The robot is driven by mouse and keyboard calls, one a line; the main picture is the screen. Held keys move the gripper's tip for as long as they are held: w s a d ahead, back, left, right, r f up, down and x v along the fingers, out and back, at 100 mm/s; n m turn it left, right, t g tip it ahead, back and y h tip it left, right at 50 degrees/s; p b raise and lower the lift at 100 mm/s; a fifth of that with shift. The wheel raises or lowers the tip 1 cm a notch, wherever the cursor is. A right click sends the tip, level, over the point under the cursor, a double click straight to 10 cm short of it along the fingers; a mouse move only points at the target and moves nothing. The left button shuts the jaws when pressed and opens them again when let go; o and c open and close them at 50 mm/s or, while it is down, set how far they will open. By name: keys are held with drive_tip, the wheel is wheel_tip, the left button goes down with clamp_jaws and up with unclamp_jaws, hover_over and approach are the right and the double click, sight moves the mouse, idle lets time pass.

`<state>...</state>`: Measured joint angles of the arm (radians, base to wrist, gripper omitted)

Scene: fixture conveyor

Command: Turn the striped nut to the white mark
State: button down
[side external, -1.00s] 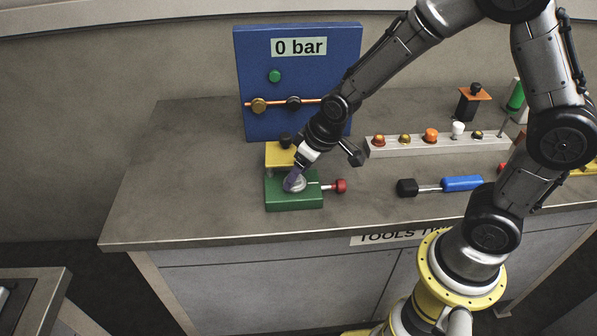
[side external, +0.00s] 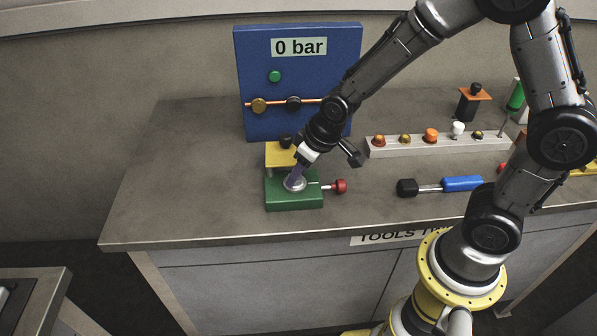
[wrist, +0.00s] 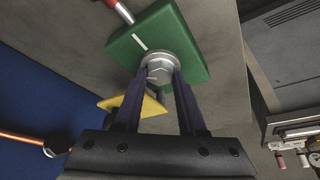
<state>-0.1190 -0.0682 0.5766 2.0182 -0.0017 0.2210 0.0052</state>
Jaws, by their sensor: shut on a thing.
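The silver nut (wrist: 161,66) sits on a green block (wrist: 185,25) on the bench. In the wrist view, the white mark (wrist: 139,41) is a short line on the block, near the nut's edge. A pale stripe seems to show on the nut's near side, pointing away from the mark; it is small and hard to read. My gripper (wrist: 162,72) is shut on the nut, one dark finger on each side. In the side view, my gripper (side external: 294,181) reaches down onto the green block (side external: 296,201) and hides part of the nut.
The blue panel (side external: 300,65) reads 0 bar. A blue-handled tool (side external: 462,184) and a rack of knobs (side external: 440,145) lie to the right. The bench's left is clear.

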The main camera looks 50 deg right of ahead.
drive_tip(key=shift+m+h, duration=0.3)
drive_tip(key=shift+m, duration=0.4)
drive_tip(key=shift+a+m+h, duration=0.15)
drive_tip(key=shift+m+h, duration=0.25)
drive_tip(key=shift+m, duration=0.55)
drive_tip(key=shift+a+m+h, duration=0.1)
drive_tip(key=shift+m+h, duration=0.3)
drive_tip(key=shift+m, duration=0.55)
drive_tip(key=shift+w+a+m+g+h, duration=0.1)
drive_tip(key=shift+m+g+h, duration=0.3)
drive_tip(key=shift+m, duration=0.9)
drive_tip(key=shift+a+m+g+h, duration=0.1)
drive_tip(key=shift+m+g+h, duration=0.3)
drive_tip(key=shift+m, duration=0.9)
drive_tip(key=shift+c, duration=2.4)
unclamp_jaws()
drive_tip(key=v, duration=1.4)
